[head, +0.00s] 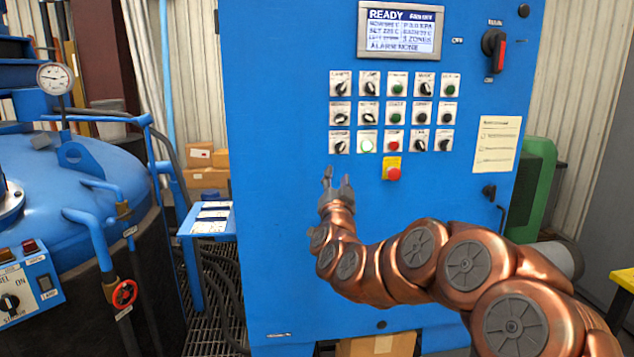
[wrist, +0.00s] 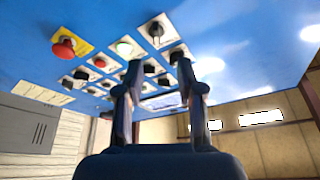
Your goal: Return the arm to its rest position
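My copper-coloured arm reaches in from the lower right in the head view, bent along its links. My gripper (head: 328,178) is raised in front of the blue control cabinet (head: 280,250), just below the lower left of its button panel. In the wrist view my gripper (wrist: 160,90) shows two dark fingers spread apart, with nothing between them. Beyond the fingers are the cabinet's knobs and buttons. I cannot tell from these views whether a fingertip touches the panel.
A red emergency button (head: 393,173) sits on a yellow plate right of my gripper. A blue furnace vessel (head: 90,170) with pipes stands at left. A small blue shelf (head: 207,222) juts out beside the cabinet. A green unit (head: 530,190) is at right.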

